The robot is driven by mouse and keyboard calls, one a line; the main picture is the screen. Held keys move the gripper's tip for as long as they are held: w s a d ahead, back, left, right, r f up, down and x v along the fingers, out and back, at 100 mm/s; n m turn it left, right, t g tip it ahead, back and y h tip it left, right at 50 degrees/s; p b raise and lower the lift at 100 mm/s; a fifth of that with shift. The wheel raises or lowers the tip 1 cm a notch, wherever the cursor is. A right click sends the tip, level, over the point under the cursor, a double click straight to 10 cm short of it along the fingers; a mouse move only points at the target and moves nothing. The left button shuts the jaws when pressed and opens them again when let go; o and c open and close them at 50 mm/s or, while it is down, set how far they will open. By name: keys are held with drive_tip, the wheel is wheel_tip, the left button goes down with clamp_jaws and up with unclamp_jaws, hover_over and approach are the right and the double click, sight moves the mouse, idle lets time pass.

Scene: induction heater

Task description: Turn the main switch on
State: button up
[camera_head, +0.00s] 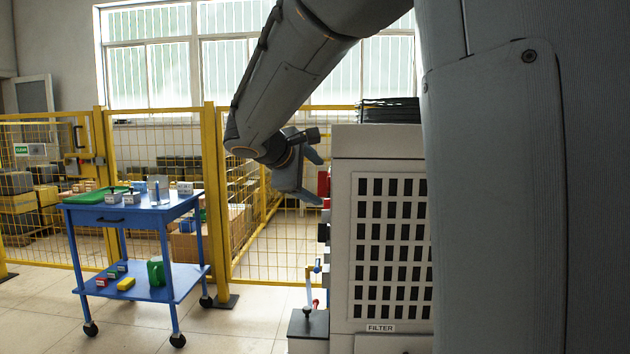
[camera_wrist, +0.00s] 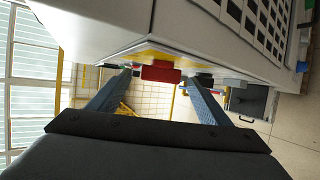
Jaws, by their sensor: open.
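The cabinet of the induction heater (camera_head: 340,230) stands right of centre in the head view, and its side and front edge fill the top of the wrist view (camera_wrist: 120,22). A red part, apparently the main switch (camera_wrist: 160,73), sticks out from its front face on a yellow plate (camera_wrist: 152,57). A sliver of red (camera_head: 323,184) shows at the cabinet's front edge in the head view. My gripper (camera_head: 315,178) is open and empty in front of that face. In the wrist view its fingers (camera_wrist: 158,82) stand either side of the red part; contact cannot be told.
A blue cart (camera_head: 132,214) with small items stands at the left. A yellow mesh fence (camera_head: 210,180) runs behind. Below the red part, a small grey box (camera_head: 308,324) with blue-and-red-handled piping (camera_head: 311,285) projects from the cabinet.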

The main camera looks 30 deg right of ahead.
drive_tip(key=v, duration=0.7)
drive_tip(key=shift+d+f, duration=0.1)
idle(0.5)
drive_tip(key=s+a+f+m+g+y, duration=0.3)
drive_tip(key=s+a+f+y, duration=0.3)
drive_tip(key=s+a+f, duration=0.7)
drive_tip(key=s+a+f+m+g+y, duration=0.3)
drive_tip(key=s+a+f+y, duration=0.3)
drive_tip(key=s+a+f, duration=0.65)
drive_tip(key=s+d+r+m+p, duration=0.1)
drive_tip(key=d+r+p, duration=0.2)
drive_tip(key=d+p, duration=0.2)
drive_tip(key=d+r+m+h+p, duration=0.1)
drive_tip(key=d+r+p, duration=0.3)
drive_tip(key=p, duration=0.8)
drive_tip(key=shift+s+d+r+m, duration=0.3)
drive_tip(key=shift+s+d+m, duration=0.1)
drive_tip(key=shift+d, duration=0.85)
